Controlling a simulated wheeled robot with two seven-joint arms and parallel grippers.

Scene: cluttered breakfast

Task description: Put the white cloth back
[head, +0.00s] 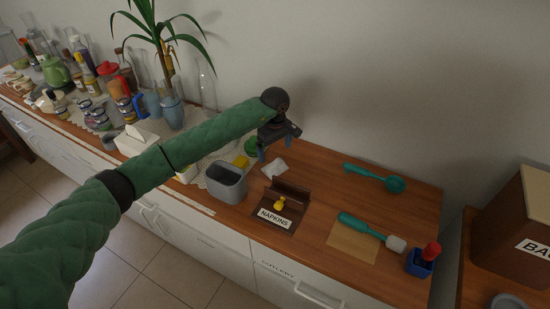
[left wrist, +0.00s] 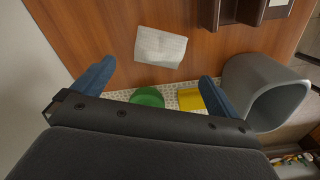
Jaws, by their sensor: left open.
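Part of the holder shows at the top of the left wrist view (left wrist: 240,10). My left gripper (head: 275,150) is above the counter by the cloth. Its blue fingers (left wrist: 155,80) are spread wide with nothing between them. My right gripper is not in view.
A grey bin (head: 226,182) stands close to the left gripper and also shows beside its finger (left wrist: 262,92). A green item (left wrist: 147,97) and a yellow item (left wrist: 191,99) lie on the lace mat. Teal utensils (head: 374,177) lie right; bottles and a plant crowd the left.

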